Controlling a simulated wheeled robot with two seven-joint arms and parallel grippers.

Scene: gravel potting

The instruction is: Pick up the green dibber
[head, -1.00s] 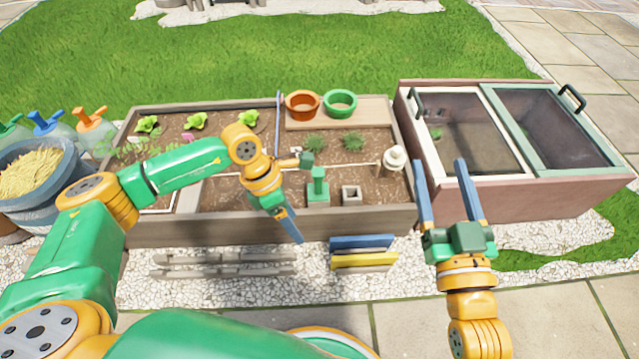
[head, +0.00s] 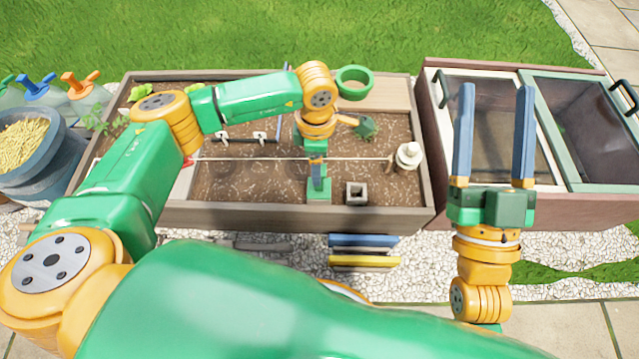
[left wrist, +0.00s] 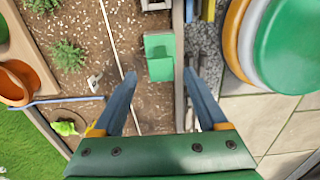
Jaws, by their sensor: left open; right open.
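The green dibber (head: 319,196) stands in the soil near the front wall of the planter bed; my left gripper hides its upper part in the head view. In the left wrist view the dibber (left wrist: 160,58) shows from above as a green block, ahead of and between the fingertips. My left gripper (head: 318,172) points down over it, and in the left wrist view its blue fingers (left wrist: 159,75) are apart with nothing held. I cannot tell whether a finger touches the dibber. My right gripper (head: 495,92) is open and empty, in front of the cold frame.
A small square grey pot (head: 356,193) stands just right of the dibber. A green pot (head: 353,82) is at the back. The cold frame (head: 430,150) stands on the right.

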